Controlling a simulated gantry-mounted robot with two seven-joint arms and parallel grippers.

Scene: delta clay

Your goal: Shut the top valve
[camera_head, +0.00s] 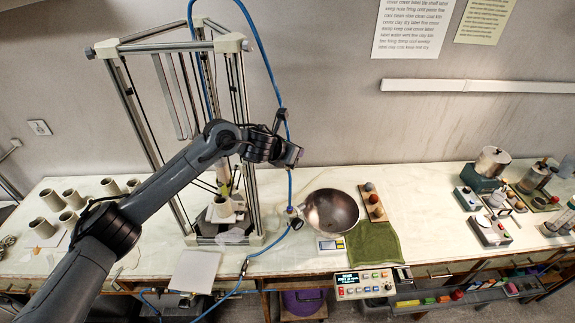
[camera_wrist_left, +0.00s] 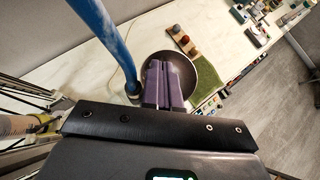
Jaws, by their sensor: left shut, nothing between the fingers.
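A blue hose (camera_head: 262,50) hangs from the frame top, passes behind or beside my left wrist and runs down to the bench. A small fitting (camera_head: 296,216) sits on it left of the metal bowl; a second one (camera_head: 243,266) is lower, near the bench edge. I cannot tell for sure which part is the top valve. My left gripper (camera_head: 297,156) is raised above the bench, close to the hose. In the left wrist view its purple fingers (camera_wrist_left: 164,84) are shut and empty, with the hose (camera_wrist_left: 103,35) to their left. My right gripper is not in view.
The metal bowl (camera_head: 331,211) stands on a scale (camera_head: 331,245). A green cloth (camera_head: 374,243) and a wooden strip with balls (camera_head: 372,205) are to its right. A tall metal frame (camera_head: 245,130) stands left of the hose. Several cups (camera_head: 52,200) stand at the left.

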